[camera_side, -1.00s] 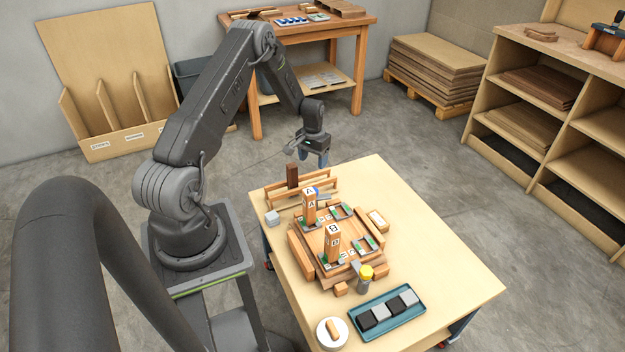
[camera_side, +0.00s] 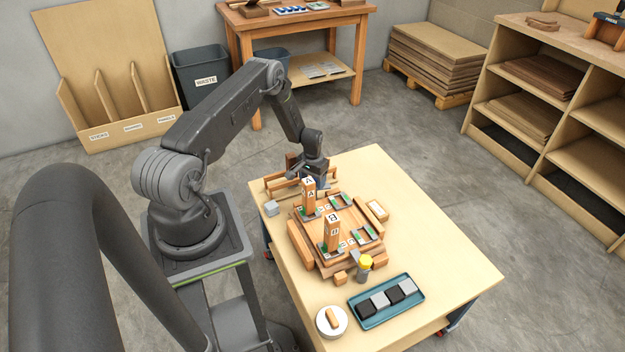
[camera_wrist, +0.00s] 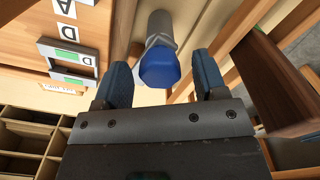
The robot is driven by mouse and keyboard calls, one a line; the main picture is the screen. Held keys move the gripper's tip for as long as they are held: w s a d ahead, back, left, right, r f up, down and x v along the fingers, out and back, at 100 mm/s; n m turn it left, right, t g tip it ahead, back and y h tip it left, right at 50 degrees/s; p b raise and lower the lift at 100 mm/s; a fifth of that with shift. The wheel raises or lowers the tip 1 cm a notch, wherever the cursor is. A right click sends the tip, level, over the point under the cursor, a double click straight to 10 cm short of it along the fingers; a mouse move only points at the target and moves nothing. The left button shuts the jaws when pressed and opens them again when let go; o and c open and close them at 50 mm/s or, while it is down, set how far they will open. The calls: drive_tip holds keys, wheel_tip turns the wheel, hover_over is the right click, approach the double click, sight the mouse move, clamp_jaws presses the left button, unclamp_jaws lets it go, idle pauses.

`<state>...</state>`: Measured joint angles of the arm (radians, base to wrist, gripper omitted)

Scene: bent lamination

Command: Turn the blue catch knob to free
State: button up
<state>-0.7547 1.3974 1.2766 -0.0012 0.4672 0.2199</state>
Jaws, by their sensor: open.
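The blue catch knob (camera_wrist: 160,68) shows in the wrist view as a blue cap on a grey cylinder (camera_wrist: 160,28). My gripper (camera_wrist: 162,80) is open, with one blue-padded finger on each side of the knob and a visible gap to each. Whether the knob lies fully at finger depth I cannot tell. In the side view my gripper (camera_side: 318,182) is low over the back of the work table, behind block A (camera_side: 308,194). There the knob is mostly hidden by the gripper and block A. Block B (camera_side: 332,235) stands upright on the wooden form (camera_side: 345,265).
A wooden rack (camera_side: 277,184) is close to the left of my gripper. In the wrist view a dark brown board (camera_wrist: 272,80) is near the right finger. The table's right side is clear.

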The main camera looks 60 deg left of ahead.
drive_tip(key=shift+c, duration=0.2)
drive_tip(key=c, duration=0.9)
drive_tip(key=shift+n, duration=1.5)
drive_tip(key=o, duration=0.9)
drive_tip(key=shift+o, duration=0.2)
wheel_tip(320, 180, up, 14)
drive_tip(key=shift+f, duration=0.15)
